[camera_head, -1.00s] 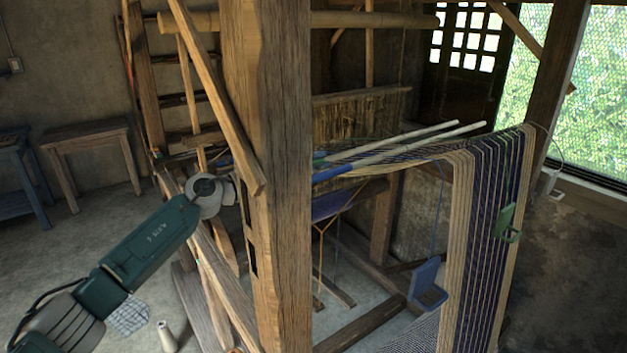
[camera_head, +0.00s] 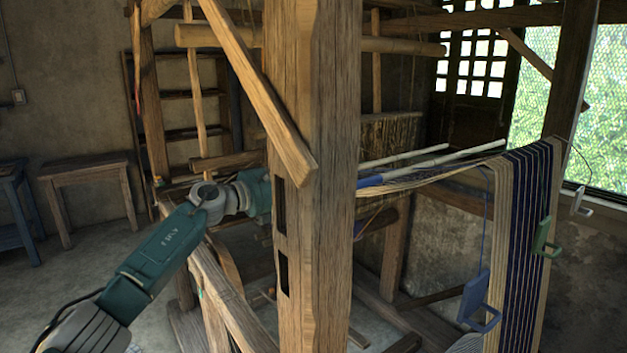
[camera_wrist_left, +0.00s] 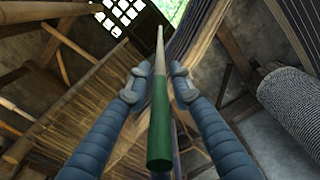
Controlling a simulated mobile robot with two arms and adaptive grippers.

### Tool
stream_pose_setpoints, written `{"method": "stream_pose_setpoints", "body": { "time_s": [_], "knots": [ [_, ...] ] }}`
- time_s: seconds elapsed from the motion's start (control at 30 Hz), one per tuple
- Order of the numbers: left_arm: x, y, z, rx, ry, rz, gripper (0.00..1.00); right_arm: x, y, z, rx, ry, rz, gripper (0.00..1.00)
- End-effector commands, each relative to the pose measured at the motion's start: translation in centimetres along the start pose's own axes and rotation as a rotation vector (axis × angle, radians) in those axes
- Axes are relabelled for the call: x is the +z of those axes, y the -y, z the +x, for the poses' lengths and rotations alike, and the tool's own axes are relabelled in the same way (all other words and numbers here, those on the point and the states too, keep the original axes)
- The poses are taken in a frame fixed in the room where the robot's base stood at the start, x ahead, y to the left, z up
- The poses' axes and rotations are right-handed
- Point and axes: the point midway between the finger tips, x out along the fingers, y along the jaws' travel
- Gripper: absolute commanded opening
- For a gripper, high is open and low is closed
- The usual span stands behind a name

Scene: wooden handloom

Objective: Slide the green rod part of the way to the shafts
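The green rod (camera_wrist_left: 160,135) has a green near end and a pale far length. In the left wrist view it runs away from the camera between the fingers of my left gripper (camera_wrist_left: 159,80). The fingers stand on both sides of it with narrow gaps, so they look open around it. In the head view the pale length of a rod (camera_head: 405,156) shows; its green end is hidden behind the post. My left gripper is also hidden there behind the post. The brown hanging strands, perhaps the shafts (camera_wrist_left: 85,110), show left of the rod. My right gripper is out of view.
A thick wooden post (camera_head: 330,200) and a slanted brace (camera_head: 262,90) stand in front of my left arm. Striped warp threads (camera_head: 525,215) hang at right with blue (camera_head: 478,302) and green (camera_head: 545,238) hanging pieces.

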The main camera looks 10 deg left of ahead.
Motion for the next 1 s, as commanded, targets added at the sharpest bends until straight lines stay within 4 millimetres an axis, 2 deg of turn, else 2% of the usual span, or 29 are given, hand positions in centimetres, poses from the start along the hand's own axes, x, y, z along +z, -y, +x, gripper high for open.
{"method": "stream_pose_setpoints", "body": {
  "time_s": [0.1, 0.2, 0.33, 0.43, 0.57, 0.8, 1.0],
  "knots": [
    [0.0, 0.0, 0.0, 0.0, 0.0, 0.0, 0.33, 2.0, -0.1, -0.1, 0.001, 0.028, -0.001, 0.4],
    [0.0, 0.1, 0.0, -0.001, 0.0, 0.0, 0.33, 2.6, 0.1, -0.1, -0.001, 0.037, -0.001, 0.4],
    [-0.1, 0.0, -0.1, -0.001, -0.001, 0.0, 0.33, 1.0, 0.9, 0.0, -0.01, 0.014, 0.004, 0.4],
    [-0.2, -0.1, -0.9, 0.001, -0.002, 0.001, 0.33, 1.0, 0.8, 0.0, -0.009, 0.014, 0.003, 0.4],
    [-0.3, -0.1, -3.1, 0.002, -0.003, 0.002, 0.33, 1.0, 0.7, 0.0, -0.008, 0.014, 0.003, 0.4],
    [-0.3, -0.2, -8.3, 0.002, -0.003, 0.001, 0.33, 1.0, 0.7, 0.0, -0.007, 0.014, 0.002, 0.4],
    [-0.2, -0.1, -11.2, 0.0, -0.001, -0.002, 0.33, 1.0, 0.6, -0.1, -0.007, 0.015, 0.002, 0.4]
  ]
}}
